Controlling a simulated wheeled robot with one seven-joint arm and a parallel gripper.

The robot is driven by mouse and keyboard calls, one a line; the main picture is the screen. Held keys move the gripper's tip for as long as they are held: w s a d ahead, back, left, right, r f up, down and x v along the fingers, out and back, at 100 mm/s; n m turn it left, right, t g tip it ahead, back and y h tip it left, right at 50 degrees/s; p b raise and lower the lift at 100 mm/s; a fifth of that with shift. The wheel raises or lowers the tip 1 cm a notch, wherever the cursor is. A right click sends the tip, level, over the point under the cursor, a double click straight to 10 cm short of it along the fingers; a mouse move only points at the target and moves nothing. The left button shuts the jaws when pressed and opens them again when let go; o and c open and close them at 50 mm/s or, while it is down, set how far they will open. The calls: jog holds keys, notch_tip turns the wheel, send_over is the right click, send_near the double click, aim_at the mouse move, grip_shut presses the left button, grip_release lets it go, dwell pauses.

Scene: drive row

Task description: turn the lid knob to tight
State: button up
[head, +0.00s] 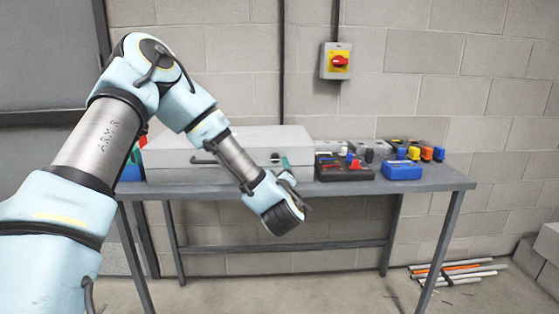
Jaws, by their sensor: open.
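A long grey box (180,165) with a flat lid (225,137) lies on the table. A small dark round part, which may be the lid knob (275,157), shows on its front towards the right end. A small teal piece is just right of it; I cannot tell what it belongs to. Its setting cannot be read. My gripper (296,190) is in front of the box's right end, lower than the dark part. My wrist hides most of the fingers, and nothing shows held in it. My arm covers part of the box's front.
The grey table (435,183) stands against a block wall. Right of the box are a black case (343,172), a blue case (402,171) and several small coloured parts. A red-and-yellow switch (339,61) is on the wall. Rods (460,270) lie on the floor at right.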

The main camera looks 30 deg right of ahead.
aim_at(275, 160)
jog(key=p+x, duration=0.1)
jog(key=x, duration=0.5)
jog(key=shift+w, duration=0.45)
grip_shut()
